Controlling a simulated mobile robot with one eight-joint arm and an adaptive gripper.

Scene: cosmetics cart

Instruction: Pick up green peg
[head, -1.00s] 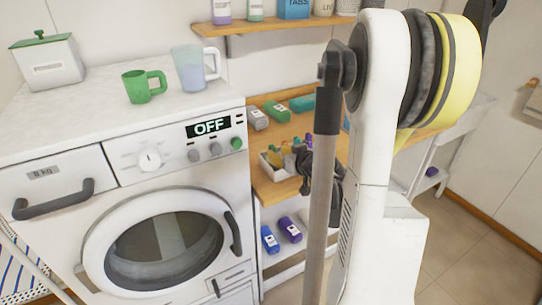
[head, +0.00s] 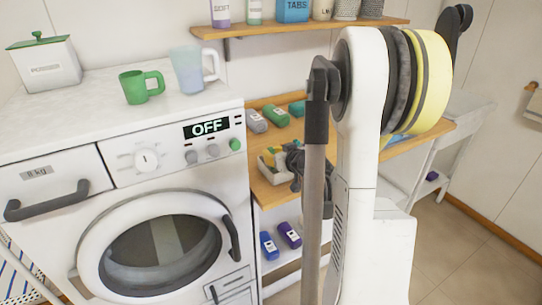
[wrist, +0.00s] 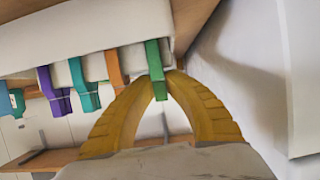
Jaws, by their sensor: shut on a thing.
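The green peg (wrist: 153,58) stands at the end of a row of pegs on the rim of a white box, in the wrist view. The yellow fingers of my gripper (wrist: 160,80) are shut on its lower part as seen there. The peg still appears to be against the box rim. In the head view my dark gripper (head: 296,163) is at the right side of the small white box (head: 264,169) on the wooden shelf. The green peg cannot be made out there.
An orange peg (wrist: 116,70) is close beside the green one, with teal (wrist: 84,86) and purple pegs farther left. A pale wall (wrist: 245,75) is near on the right. In the head view, bottles (head: 277,115) lie behind the box, and a washing machine (head: 125,160) stands left.

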